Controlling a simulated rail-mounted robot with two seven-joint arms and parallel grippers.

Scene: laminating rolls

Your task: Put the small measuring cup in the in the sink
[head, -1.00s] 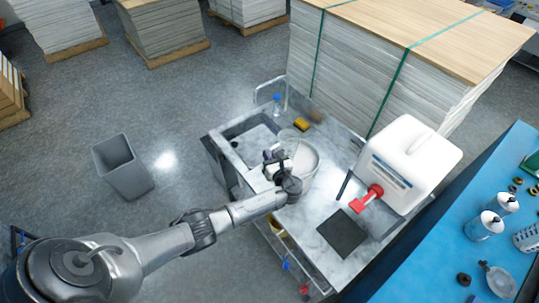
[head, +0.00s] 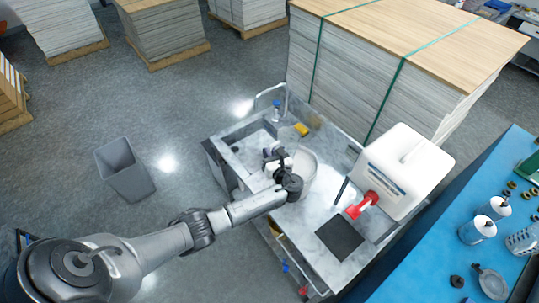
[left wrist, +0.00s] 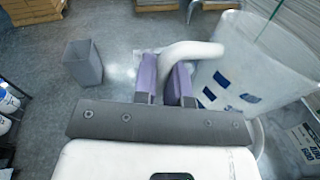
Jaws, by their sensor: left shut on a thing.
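My left gripper (head: 278,158) is above the grey worktop by the sink (head: 240,134). The left wrist view shows its purple fingers (left wrist: 163,84) closed around the pale curved handle (left wrist: 192,50) of a large translucent cup with blue markings (left wrist: 238,72). The cup is off the fingers' right side in that view. My right gripper is not in view.
A white jug with a red tap (head: 402,170), a black mat (head: 340,237) and a yellow sponge (head: 301,129) are on the worktop. A grey bin (head: 125,169) stands on the floor at left.

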